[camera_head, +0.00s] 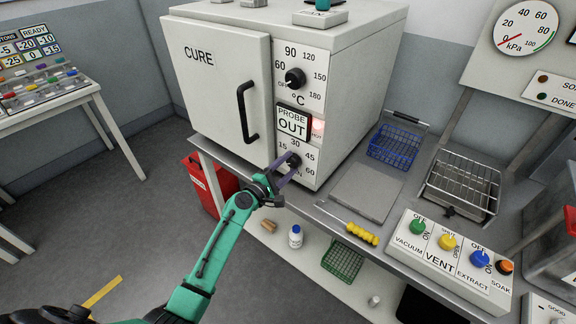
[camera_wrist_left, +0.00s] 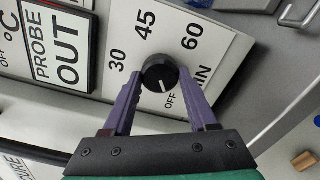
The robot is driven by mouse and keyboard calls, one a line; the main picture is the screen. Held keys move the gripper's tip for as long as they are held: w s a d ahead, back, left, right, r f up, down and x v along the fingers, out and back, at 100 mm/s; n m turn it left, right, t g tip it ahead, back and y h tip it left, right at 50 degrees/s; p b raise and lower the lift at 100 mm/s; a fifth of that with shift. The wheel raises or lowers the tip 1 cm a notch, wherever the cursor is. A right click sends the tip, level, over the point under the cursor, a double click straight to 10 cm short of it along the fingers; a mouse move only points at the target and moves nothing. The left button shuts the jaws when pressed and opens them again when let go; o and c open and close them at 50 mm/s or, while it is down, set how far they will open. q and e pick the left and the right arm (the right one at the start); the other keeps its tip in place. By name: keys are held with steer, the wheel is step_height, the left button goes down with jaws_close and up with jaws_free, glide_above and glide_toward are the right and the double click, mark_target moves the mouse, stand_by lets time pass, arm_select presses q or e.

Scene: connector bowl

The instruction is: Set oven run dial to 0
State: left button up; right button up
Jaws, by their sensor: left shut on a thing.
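The oven (camera_head: 228,90), marked CURE, stands on the bench with its door closed. Its run dial (camera_head: 293,159) is a black knob on the lower front panel, with 15, 30, 45, 60 and MIN around it. In the left wrist view the dial (camera_wrist_left: 159,71) has a white mark pointing down towards the OFF label. My left gripper (camera_head: 288,166) is shut on the dial; its purple fingers lie on either side of it in the left wrist view (camera_wrist_left: 160,77). The 15 is hidden there. My right gripper is not in view.
The temperature dial (camera_head: 295,79) and PROBE OUT sign (camera_head: 293,123) are above the run dial. A grey plate (camera_head: 366,191), yellow-handled tool (camera_head: 361,234), blue basket (camera_head: 394,146) and knob box (camera_head: 448,258) are to the right. A red bin (camera_head: 208,183) stands below left.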

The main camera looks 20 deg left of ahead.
arm_select(q)
steer(key=shift+f, duration=0.1)
steer(key=o, duration=1.4)
steer(key=shift+c, duration=0.2)
steer(key=b+v, duration=0.3)
steer(key=v, duration=1.1)
steer(key=shift+s, duration=0.25)
